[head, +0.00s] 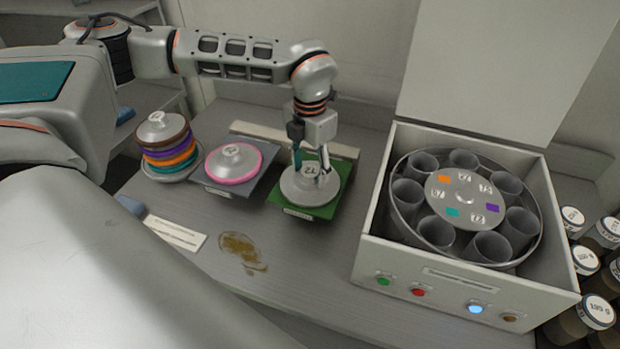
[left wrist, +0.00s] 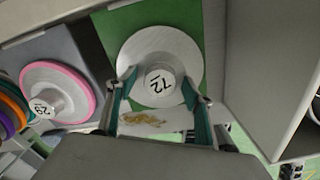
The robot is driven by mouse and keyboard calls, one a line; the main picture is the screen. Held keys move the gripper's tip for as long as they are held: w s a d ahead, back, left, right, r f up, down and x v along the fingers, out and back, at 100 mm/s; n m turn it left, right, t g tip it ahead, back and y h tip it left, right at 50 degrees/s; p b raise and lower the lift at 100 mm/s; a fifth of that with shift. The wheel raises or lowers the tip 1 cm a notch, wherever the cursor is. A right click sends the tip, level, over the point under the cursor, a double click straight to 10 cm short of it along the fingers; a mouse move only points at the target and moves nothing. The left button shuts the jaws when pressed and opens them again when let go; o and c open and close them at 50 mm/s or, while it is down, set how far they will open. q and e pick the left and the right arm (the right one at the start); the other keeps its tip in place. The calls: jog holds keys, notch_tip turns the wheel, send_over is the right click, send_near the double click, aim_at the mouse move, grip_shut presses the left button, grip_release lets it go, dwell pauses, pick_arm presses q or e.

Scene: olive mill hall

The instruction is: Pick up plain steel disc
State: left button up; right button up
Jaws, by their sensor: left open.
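The plain steel disc (head: 300,191) lies flat on a green mat (head: 332,192); it has no coloured rim, and its raised central knob carries a number. In the left wrist view the disc (left wrist: 140,48) shows whole, its knob reading 72. My left gripper (head: 311,170) points down over the disc from above. In the left wrist view its teal-padded fingers (left wrist: 158,82) are spread, one on each side of the knob. I see gaps there, but cannot tell whether a finger touches it. My right gripper is not in view.
A pink-rimmed disc (head: 232,163) lies on a grey mat left of the green one. A stack of coloured-rim discs (head: 166,150) stands farther left. The open-lidded centrifuge (head: 545,280) is on the right, jars (head: 598,312) beyond it. A brown spill (head: 240,248) marks the front bench.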

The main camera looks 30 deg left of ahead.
pick_arm(q)
jog(key=c, duration=0.8)
notch_tip(320, 180, up, 19)
notch_tip(320, 180, up, 4)
jog(key=p, duration=0.4)
send_over(310, 170)
jog(key=shift+f+b, duration=0.1)
jog(key=shift+b, duration=0.2)
